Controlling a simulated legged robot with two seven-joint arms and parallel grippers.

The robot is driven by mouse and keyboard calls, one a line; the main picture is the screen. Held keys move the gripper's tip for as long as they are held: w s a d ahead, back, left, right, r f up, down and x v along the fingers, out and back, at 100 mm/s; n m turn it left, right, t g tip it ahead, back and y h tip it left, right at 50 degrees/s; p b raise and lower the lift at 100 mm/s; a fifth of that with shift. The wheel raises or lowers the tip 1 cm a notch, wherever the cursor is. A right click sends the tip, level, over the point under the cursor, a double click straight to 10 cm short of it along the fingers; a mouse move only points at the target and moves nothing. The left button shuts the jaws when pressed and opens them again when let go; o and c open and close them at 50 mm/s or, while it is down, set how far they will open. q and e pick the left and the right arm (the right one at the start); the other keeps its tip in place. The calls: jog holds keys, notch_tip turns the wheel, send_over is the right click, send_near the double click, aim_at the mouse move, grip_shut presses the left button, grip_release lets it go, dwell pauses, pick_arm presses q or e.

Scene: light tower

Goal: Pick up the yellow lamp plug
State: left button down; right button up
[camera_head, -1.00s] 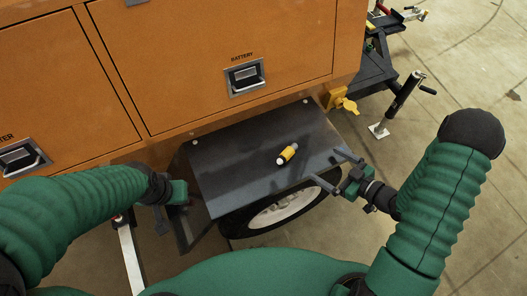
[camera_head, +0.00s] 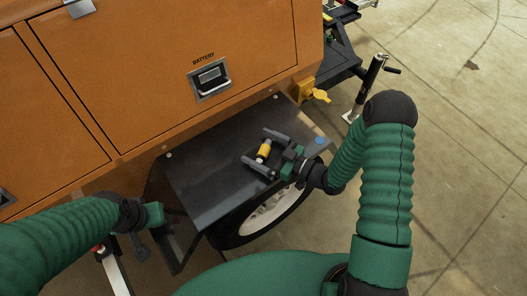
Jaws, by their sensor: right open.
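The yellow lamp plug (camera_head: 264,150), a small yellow cylinder with a pale end, lies on the dark fender plate (camera_head: 205,185) over the wheel. My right gripper (camera_head: 258,152) is open above the plate, with one finger on each side of the plug. I cannot tell whether the fingers touch it. My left gripper (camera_head: 140,245) hangs low at the left of the fender. Its fingers are dark and partly hidden, so its opening is unclear.
The orange cabinet wall with a battery latch (camera_head: 209,77) rises behind the fender. A yellow socket (camera_head: 312,93) is on the cabinet's right corner. A jack stand (camera_head: 370,85) stands beyond it. The wheel (camera_head: 265,215) is under the plate. Open concrete floor lies to the right.

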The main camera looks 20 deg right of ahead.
jog(key=shift+w+f, duration=0.15)
jog(key=shift+w, duration=0.45)
jog(key=shift+a, duration=0.65)
jog(key=c, duration=0.5)
jog(key=shift+c, duration=1.2)
jog(key=shift+d, duration=0.4)
jog(key=c, duration=0.7)
